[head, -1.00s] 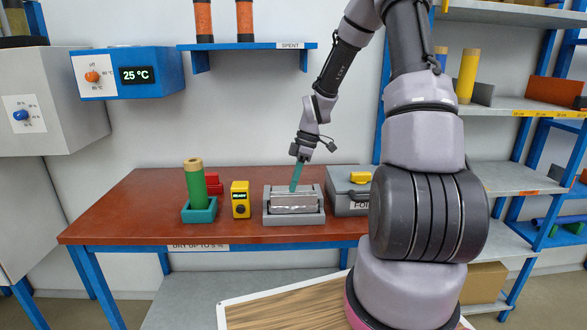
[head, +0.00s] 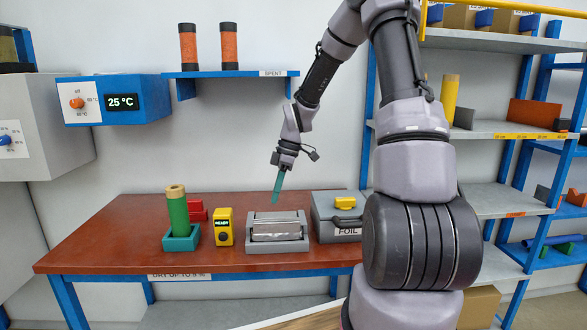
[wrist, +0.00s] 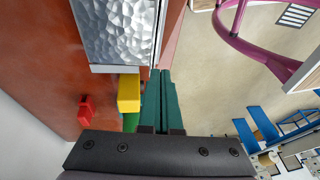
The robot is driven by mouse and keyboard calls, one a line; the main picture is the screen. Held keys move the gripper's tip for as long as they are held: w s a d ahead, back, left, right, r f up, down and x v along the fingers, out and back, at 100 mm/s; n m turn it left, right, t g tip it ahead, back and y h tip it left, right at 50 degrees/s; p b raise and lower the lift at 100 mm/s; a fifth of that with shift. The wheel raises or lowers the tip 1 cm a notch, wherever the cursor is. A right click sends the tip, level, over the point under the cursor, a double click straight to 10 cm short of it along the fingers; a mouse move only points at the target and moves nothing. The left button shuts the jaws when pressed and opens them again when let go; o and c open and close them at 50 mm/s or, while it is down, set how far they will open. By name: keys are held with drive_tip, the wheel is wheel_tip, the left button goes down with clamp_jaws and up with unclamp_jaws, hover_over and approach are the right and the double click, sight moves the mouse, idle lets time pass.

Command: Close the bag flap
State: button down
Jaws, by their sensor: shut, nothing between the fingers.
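A silver, crinkled foil bag (head: 277,229) lies in a grey holder (head: 277,247) on the red-brown table. The bag shows large in the wrist view (wrist: 120,32), with a smooth pale strip along its lower edge. I cannot tell how its flap lies. My gripper (head: 275,201) points down above the back of the holder, apart from the bag. Its teal fingers are together with nothing between them, also in the wrist view (wrist: 158,74).
A green cylinder (head: 177,213) stands in a teal holder (head: 181,242). A yellow box marked READY (head: 224,227) stands left of the grey holder. A grey FOIL box (head: 345,231) stands to its right. The table's front left is clear.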

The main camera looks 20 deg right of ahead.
wheel_tip(320, 180, up, 9)
drive_tip(key=s+d, duration=0.2)
drive_tip(key=t, duration=0.1)
hover_over(281, 224)
drive_tip(key=w, duration=0.1)
wheel_tip(281, 224, down, 13)
drive_tip(key=shift+d+f, duration=0.1)
drive_tip(key=shift+f, duration=0.45)
idle(0.5)
drive_tip(key=shift+s+f, duration=0.2)
drive_tip(key=shift+f, duration=0.45)
drive_tip(key=shift+r, duration=0.15)
